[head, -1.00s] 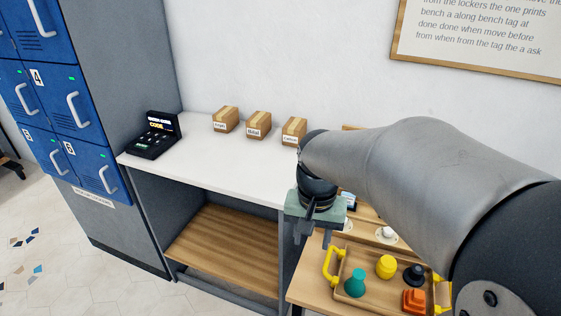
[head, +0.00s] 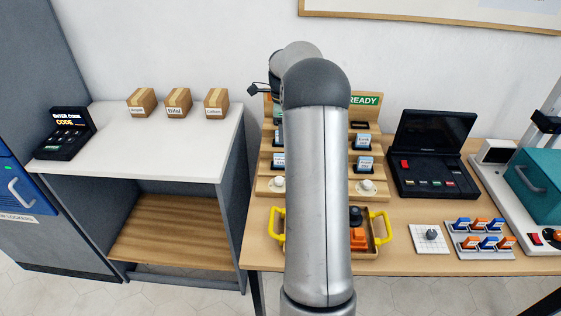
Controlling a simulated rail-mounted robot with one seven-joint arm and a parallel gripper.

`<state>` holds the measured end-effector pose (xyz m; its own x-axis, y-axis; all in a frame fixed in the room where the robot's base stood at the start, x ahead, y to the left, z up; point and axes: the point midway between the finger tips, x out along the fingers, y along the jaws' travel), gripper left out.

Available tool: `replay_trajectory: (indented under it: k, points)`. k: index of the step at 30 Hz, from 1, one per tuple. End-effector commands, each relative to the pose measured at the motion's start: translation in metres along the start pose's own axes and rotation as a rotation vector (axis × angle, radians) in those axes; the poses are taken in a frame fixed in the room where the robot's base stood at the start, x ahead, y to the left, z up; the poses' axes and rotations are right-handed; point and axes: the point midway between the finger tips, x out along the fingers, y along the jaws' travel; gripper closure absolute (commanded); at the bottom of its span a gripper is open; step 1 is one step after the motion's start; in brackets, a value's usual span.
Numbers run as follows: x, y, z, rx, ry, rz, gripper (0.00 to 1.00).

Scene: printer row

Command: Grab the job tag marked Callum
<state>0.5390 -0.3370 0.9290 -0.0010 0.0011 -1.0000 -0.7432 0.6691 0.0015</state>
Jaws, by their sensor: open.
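Several job tags with pale labels stand in dark holders on a wooden rack. Two show right of my arm, an upper tag (head: 363,142) and a lower tag (head: 365,163). Another tag (head: 278,160) shows left of my arm, partly covered. Their names are too small to read, so I cannot tell which is marked Callum. My arm stands upright in front of the rack and covers its middle. My gripper's fingers are hidden behind the arm, around the upper part of the rack.
Three cardboard boxes stand on the white table; the right box (head: 216,103) seems labelled Callum. A code keypad (head: 65,133) is at the left. A yellow-handled tray (head: 378,240) lies before the rack. A black case (head: 432,152) and teal machine (head: 535,185) stand right.

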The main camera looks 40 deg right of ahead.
Motion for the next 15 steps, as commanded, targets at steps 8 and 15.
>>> replay_trajectory:
  k: [8,15]
  points:
    - [0.045,0.0,0.0,-0.001,0.0,0.0,0.58]
    - [0.064,0.001,0.003,-0.003,-0.001,0.002,0.58]
